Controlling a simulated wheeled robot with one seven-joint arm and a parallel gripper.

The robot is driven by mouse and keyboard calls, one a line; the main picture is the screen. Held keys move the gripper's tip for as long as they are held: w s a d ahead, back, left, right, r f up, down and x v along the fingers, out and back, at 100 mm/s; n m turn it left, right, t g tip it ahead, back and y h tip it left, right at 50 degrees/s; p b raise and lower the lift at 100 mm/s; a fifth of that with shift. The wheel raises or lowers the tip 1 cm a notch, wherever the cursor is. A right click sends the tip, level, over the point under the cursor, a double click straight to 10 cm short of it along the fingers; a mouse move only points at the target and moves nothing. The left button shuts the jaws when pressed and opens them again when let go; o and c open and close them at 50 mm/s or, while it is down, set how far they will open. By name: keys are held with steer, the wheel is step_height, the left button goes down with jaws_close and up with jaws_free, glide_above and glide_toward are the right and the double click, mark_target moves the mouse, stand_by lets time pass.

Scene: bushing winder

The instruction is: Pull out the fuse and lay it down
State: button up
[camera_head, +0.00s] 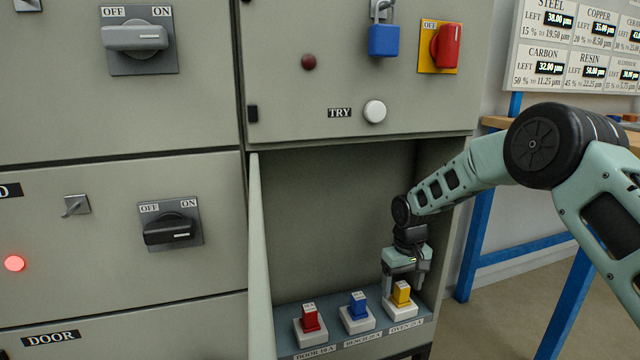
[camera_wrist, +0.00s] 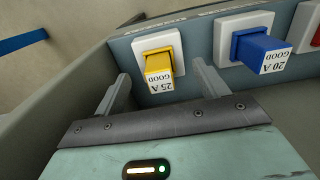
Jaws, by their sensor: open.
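Three fuses stand in white holders in the open compartment: a red one (camera_head: 310,317) at the left labelled DOOR, a blue one (camera_head: 358,305) in the middle, and a yellow one (camera_head: 401,293) at the right labelled OVEN. My gripper (camera_head: 402,280) is at the yellow fuse, reaching in from the upper right. In the wrist view the yellow fuse (camera_wrist: 158,72), marked 25 A GOOD, lies beyond and between my open fingers (camera_wrist: 160,88), apart from them. The blue fuse (camera_wrist: 262,52), marked 20 A, is to the right.
The compartment's side wall and an open door edge (camera_head: 260,255) flank the fuses. Above are a TRY button (camera_head: 375,111), a blue padlock (camera_head: 383,40) and a red switch (camera_head: 446,46). A blue-legged bench (camera_head: 476,215) stands at the right. The panel's OFF/ON handle (camera_head: 170,229) is at the left.

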mark_target(403, 285)
step_height(403, 285, up, 5)
steer(key=shift+r+p, duration=0.1)
steer(key=shift+p, duration=0.55)
steer(key=c, duration=0.4)
steer(key=m+p, duration=0.2)
steer(key=m, duration=0.1)
steer(key=shift+s+a, duration=0.1)
steer(key=shift+s, duration=0.25)
steer(key=shift+c, duration=0.6)
steer(key=m+p, duration=0.1)
steer(key=m, duration=0.1)
steer(key=m+p, duration=0.1)
steer(key=m, duration=0.2)
steer(key=shift+s+m+g+p, duration=0.2)
steer(key=shift+m+g+p, duration=0.1)
steer(key=m, duration=0.1)
steer(key=m+p, duration=0.1)
steer(key=m, duration=0.2)
steer(key=shift+w+r+m+p, duration=0.15)
steer(key=shift+r+m+p, duration=0.15)
steer(key=shift+p, duration=0.1)
steer(key=m, duration=0.1)
steer(key=m+p, duration=0.1)
steer(key=m, duration=0.1)
steer(key=r+m, duration=0.1)
steer(key=shift+w+m, duration=0.4)
steer(key=shift+f, duration=0.1)
